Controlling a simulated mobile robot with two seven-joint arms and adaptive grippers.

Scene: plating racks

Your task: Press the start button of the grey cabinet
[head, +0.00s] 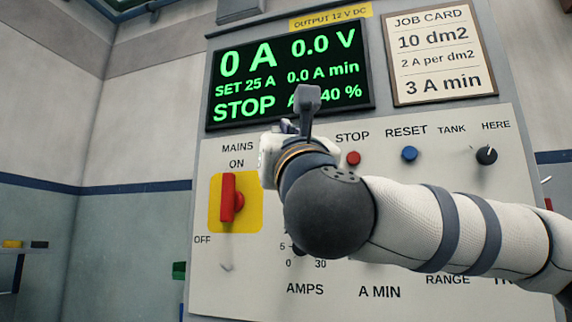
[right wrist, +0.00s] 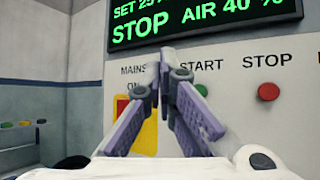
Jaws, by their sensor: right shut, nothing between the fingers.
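The grey cabinet (head: 250,290) stands ahead with a pale control panel. My right gripper (head: 308,97) is raised in front of it, shut and empty, over the lower part of the display. In the right wrist view its fingertips (right wrist: 171,62) meet between the MAINS and START labels. The START label (right wrist: 201,66) shows just right of them. In the head view my gripper and arm hide the start label and button. My left gripper is not in view.
A red stop button (head: 353,158), a blue reset button (head: 409,153) and a black tank knob (head: 487,155) sit to the right. The red mains switch (head: 229,198) is on the left. The green-lit display (head: 290,70) reads STOP. A job card (head: 437,50) hangs above.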

